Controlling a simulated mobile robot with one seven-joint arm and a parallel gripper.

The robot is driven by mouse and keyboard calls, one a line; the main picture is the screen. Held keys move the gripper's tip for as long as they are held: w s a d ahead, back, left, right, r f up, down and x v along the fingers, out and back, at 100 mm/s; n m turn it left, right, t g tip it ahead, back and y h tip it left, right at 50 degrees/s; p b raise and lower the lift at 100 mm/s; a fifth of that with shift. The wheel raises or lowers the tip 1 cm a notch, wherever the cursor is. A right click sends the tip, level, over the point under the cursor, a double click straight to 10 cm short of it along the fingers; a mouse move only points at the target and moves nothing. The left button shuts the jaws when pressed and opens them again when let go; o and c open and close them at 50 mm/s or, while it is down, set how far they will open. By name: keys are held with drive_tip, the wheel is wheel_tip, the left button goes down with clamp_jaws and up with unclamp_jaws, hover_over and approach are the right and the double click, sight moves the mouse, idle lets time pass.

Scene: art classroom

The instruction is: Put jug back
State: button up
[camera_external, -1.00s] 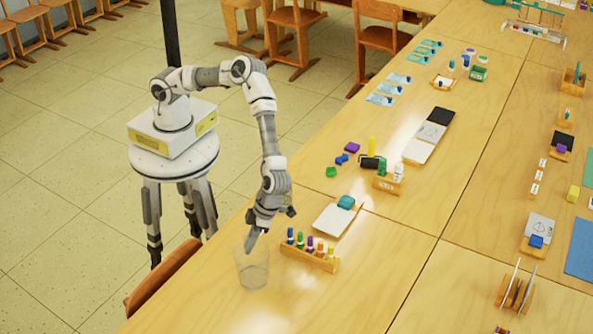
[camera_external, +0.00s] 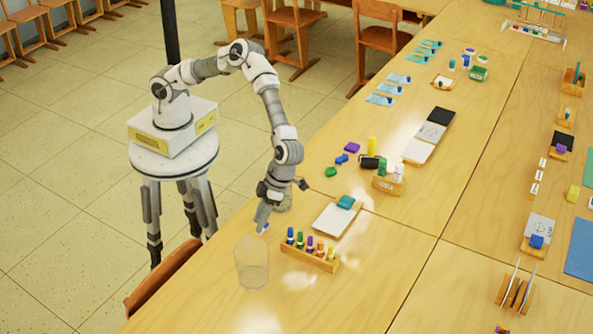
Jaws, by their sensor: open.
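A clear, see-through vessel (camera_external: 252,270) stands upright on the near table, left of the marker rack; I cannot make out a handle or spout. A second clear object (camera_external: 285,203) shows partly behind my gripper, and most of it is hidden. I cannot tell for certain which of the two is the jug. My gripper (camera_external: 263,224) points down, open, above and behind the near vessel, and appears apart from it. A small blue spot shows at its fingers.
A wooden rack (camera_external: 322,264) with several coloured markers stands just right of the vessel. A white pad (camera_external: 334,219) with a teal block (camera_external: 346,202) lies behind it. A wooden chair (camera_external: 165,275) is at the table's left edge. The table front is clear.

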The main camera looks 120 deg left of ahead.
drive_tip(key=s+a+r+n+t+y, duration=0.2)
drive_tip(key=s+a+r+n, duration=0.45)
drive_tip(key=r, duration=0.45)
drive_tip(key=s+a+r+n+t+y, duration=0.25)
drive_tip(key=s+a+r+n, duration=0.45)
drive_tip(key=r, duration=0.4)
drive_tip(key=s+a+r+n+t, duration=0.1)
drive_tip(key=s+a+n+t, duration=0.1)
drive_tip(key=s+a+n, duration=0.2)
drive_tip(key=s+a+r+n+t+h, duration=0.1)
drive_tip(key=s+a+n, duration=0.3)
drive_tip(key=s+n, duration=0.6)
drive_tip(key=shift+s+a+t, duration=0.25)
drive_tip(key=shift+s+t, duration=0.3)
drive_tip(key=shift+s, duration=0.25)
drive_tip(key=shift+r, duration=0.15)
wheel_tip(320, 180, up, 2)
drive_tip(key=shift+r+p, duration=0.1)
drive_tip(key=shift+p, duration=1.1)
